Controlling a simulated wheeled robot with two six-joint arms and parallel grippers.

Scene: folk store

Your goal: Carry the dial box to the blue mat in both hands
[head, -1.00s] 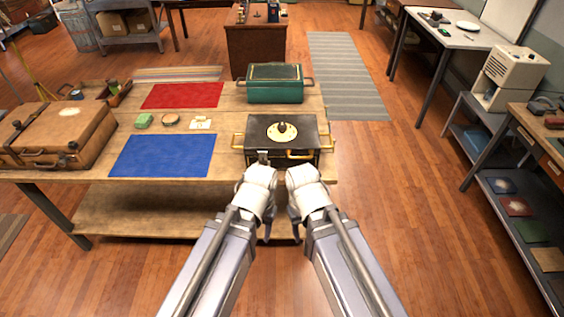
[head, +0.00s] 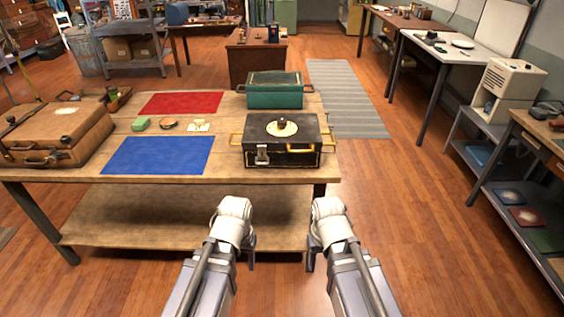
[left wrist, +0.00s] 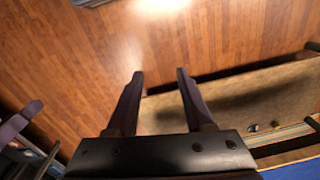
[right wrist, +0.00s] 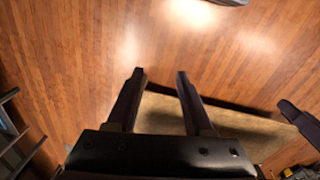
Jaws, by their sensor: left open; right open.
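The dial box (head: 290,157) is black with a cream dial and dark knob on its lid, gold side handles and a front clasp. It stands at the table's front right. The blue mat (head: 157,155) lies flat and bare to its left; a blue patch, likely this mat (left wrist: 298,170), shows in the left wrist view. My left gripper (head: 250,262) and right gripper (head: 310,262) are in front of the table, below and nearer than the box, touching nothing. Both are open and empty in the left wrist (left wrist: 160,75) and right wrist (right wrist: 160,74) views.
A green box (head: 274,92) stands behind the dial box. A brown case (head: 58,137) is at the left. Floor is clear right of the table.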

